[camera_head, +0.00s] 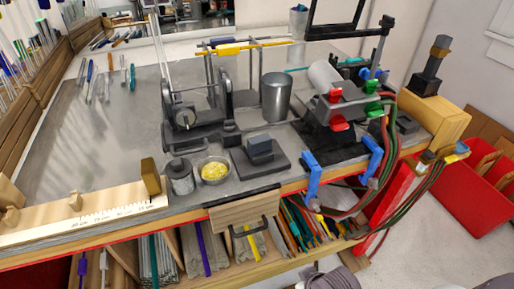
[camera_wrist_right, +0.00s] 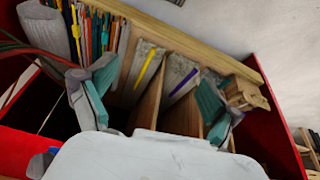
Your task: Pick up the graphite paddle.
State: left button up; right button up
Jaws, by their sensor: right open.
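I cannot tell for sure which thing is the graphite paddle. Several slim hand tools (camera_head: 108,80) lie on the metal bench top at the back left, too small to tell apart. A dark block on a flat dark plate (camera_head: 268,164) sits near the bench's front edge. My right gripper (camera_wrist_right: 158,82) is open and empty in the right wrist view, its teal-padded fingers wide apart in front of the shelf under the bench. A grey rounded part at the bottom of the head view may be my right arm. My left gripper does not show.
A metal canister (camera_head: 276,97), a bowl of yellow bits (camera_head: 214,172) and a lidded pot (camera_head: 180,176) stand on the bench. A burner with red and green hoses stands at right. Blue clamps (camera_head: 312,178) grip the front edge. Coloured rods (camera_wrist_right: 98,32) fill the shelf below.

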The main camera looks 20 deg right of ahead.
jog(key=w+r+t+y, duration=0.1)
jog(key=w+r+t, duration=0.75)
jog(key=r, duration=0.65)
jog(key=t, duration=0.5)
send_near(262, 143)
jog(key=shift+m+y, duration=0.3)
jog(key=shift+y, duration=0.1)
jog(key=w+p, duration=0.2)
jog(key=w, duration=0.4)
jog(key=shift+w+a+r+p, duration=0.1)
jog(key=shift+w+p, duration=0.35)
jog(key=w, duration=0.1)
jog(key=w+p, duration=0.1)
jog(key=w, duration=0.1)
jog(key=w+p, duration=0.1)
jog(key=shift+w+a+f, duration=0.25)
jog(key=shift+w+a, duration=0.05)
jog(key=shift+a, duration=0.1)
jog(key=shift+s, duration=0.1)
jog(key=shift+c, duration=0.9)
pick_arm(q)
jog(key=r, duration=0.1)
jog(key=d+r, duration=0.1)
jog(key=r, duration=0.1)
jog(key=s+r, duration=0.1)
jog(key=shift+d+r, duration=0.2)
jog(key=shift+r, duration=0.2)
pick_arm(e)
jog(key=c, duration=1.2)
